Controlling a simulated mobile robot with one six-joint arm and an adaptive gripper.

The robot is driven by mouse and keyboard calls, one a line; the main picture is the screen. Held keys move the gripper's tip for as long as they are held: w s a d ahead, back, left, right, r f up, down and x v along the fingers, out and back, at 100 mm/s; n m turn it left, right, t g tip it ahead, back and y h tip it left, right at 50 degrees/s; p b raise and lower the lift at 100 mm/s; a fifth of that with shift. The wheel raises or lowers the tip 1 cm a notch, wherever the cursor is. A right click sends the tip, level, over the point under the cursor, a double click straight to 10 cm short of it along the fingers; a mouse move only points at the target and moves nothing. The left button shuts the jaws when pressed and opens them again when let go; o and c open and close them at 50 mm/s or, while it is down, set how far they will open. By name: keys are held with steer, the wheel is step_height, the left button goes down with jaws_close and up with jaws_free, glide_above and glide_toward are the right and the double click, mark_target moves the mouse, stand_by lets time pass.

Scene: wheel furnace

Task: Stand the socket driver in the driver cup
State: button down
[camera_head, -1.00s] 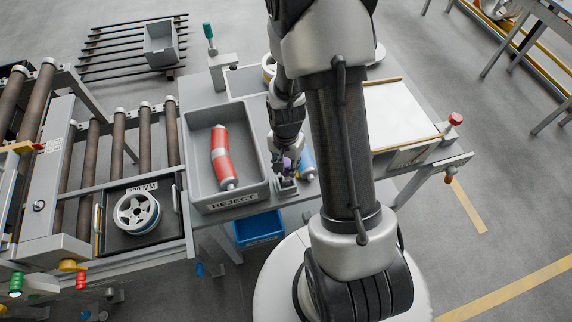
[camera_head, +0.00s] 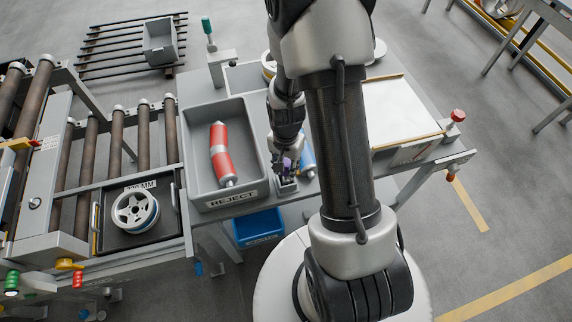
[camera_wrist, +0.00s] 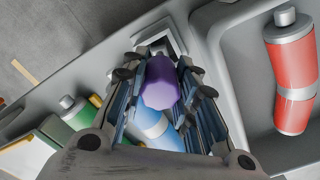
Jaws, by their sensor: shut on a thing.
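The socket driver shows as a purple handle (camera_wrist: 160,82) between the fingers in the wrist view; it is a small purple patch (camera_head: 287,163) in the head view. My gripper (camera_wrist: 158,88) is shut on it. The driver cup, a small grey square holder (camera_head: 287,186), stands on the bench just right of the reject bin. In the wrist view the cup's pale rim (camera_wrist: 161,34) lies just beyond the handle. The driver's lower end is hidden, so I cannot tell whether it is inside the cup.
The grey reject bin (camera_head: 225,200) holds a red bottle (camera_head: 221,155). A blue bottle (camera_head: 308,155) stands close to my gripper, and a green one (camera_wrist: 76,113) shows in the wrist view. A blue crate (camera_head: 259,227) is below the bench edge. A wheel (camera_head: 135,211) sits on the left.

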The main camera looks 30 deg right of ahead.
steer(key=shift+f, duration=0.3)
steer(key=c, duration=1.2)
jaws_free()
steer(key=shift+r, duration=0.1)
step_height(320, 180, up, 12)
steer(key=shift+f, duration=0.1)
steer(key=s+a+r+n+t, duration=0.1)
steer(key=s+a+r+n, duration=0.2)
steer(key=r, duration=0.3)
steer(key=s+a+r+n+t+b, duration=0.1)
steer(key=s+a+r+n+t, duration=0.1)
steer(key=s+a+r+n, duration=0.2)
steer(key=s+a+r+n+t, duration=0.1)
steer(key=s+a+r+n, duration=0.2)
steer(key=s+r, duration=0.3)
steer(key=shift+s+a+r+n+t+b, duration=0.2)
steer(key=shift+r+n, duration=0.2)
steer(key=shift+r, duration=0.25)
steer(key=shift+s+a+r+n+t+b, duration=0.15)
steer(key=shift+r+n, duration=0.25)
steer(key=shift+r, duration=0.2)
